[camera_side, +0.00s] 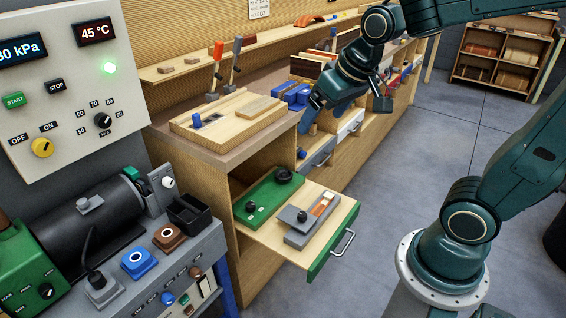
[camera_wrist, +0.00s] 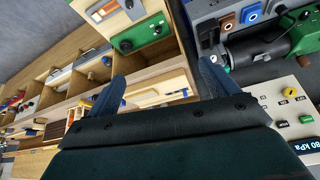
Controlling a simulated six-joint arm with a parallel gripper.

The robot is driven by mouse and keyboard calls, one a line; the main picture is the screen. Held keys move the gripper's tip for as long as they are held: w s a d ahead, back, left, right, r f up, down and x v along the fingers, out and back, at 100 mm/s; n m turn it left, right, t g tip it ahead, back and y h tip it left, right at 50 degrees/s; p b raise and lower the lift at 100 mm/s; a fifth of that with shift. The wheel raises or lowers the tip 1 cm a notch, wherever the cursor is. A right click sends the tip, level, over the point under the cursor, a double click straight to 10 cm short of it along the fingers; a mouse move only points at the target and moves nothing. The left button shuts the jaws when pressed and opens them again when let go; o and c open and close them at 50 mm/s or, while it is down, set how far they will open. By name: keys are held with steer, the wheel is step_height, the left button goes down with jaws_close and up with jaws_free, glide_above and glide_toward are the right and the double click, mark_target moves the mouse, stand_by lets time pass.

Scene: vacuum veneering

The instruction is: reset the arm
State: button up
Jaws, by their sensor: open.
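My gripper (camera_side: 312,114) hangs in the air at the end of my arm, beside the front of the wooden bench and above the open green-fronted drawer. In the wrist view my gripper (camera_wrist: 163,72) shows two blue fingers spread wide apart with nothing between them. The open drawer (camera_side: 323,254) holds a green plate with black knobs (camera_side: 270,200) and a grey device (camera_side: 303,230). The drawer's contents also show at the top of the wrist view. My fingers appear clear of the bench, though the exact gap is hard to tell.
A control panel (camera_side: 68,93) reads 45 °C and has a lit green lamp. Below it stands a black cylinder (camera_side: 100,222) on a grey unit with blue and brown buttons. A wooden fixture (camera_side: 228,121) lies on the bench top. The floor (camera_side: 400,165) beside the bench is clear.

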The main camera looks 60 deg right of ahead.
steer(key=s+a+r+n, duration=0.1)
steer(key=s+a+n, duration=0.1)
steer(key=s, duration=0.9)
steer(key=shift+s+a+r+y, duration=0.3)
steer(key=shift+s+a+y, duration=0.1)
steer(key=shift+a, duration=0.15)
steer(key=shift+w, duration=0.1)
